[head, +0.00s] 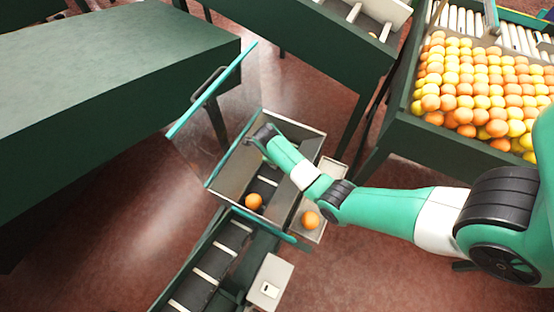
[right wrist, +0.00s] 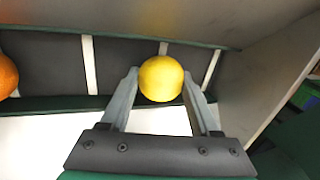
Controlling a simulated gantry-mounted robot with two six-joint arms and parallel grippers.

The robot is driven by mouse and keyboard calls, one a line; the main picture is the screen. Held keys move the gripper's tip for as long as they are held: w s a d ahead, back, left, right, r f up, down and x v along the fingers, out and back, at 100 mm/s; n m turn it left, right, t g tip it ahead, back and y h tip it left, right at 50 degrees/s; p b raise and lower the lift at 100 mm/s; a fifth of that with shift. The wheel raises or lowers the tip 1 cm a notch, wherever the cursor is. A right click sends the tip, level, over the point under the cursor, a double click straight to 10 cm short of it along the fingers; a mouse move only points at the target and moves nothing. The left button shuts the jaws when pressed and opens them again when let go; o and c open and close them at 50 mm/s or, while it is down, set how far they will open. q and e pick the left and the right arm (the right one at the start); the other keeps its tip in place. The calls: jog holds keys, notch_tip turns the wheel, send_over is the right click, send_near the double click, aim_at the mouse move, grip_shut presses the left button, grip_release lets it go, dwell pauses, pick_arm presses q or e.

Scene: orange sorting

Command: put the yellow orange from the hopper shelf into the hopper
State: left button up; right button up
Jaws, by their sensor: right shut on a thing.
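The yellow orange (right wrist: 160,78) is between the fingertips of my right gripper (right wrist: 161,84) in the right wrist view. The gripper is shut on it. In the head view my right gripper (head: 254,141) reaches into the far end of the hopper (head: 230,168); the yellow orange is hidden there. The hopper shelf (head: 329,172) is a pale tray along the hopper's right side, partly covered by my arm. My left gripper is not in view.
One orange (head: 253,201) lies on the cleated belt in the hopper; another orange (head: 310,219) sits on the shelf. A conveyor (head: 208,266) runs to the lower left. A large bin of fruit (head: 470,90) stands upper right, a green table (head: 100,70) upper left.

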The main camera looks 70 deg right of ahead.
jog(key=shift+f, duration=0.15)
jog(key=shift+f, duration=0.2)
jog(key=o, duration=1.1)
jog(key=shift+r, duration=0.1)
jog(key=shift+r, duration=0.2)
jog(key=p+v, duration=0.4)
jog(key=v, duration=0.8)
jog(key=shift+f, duration=0.1)
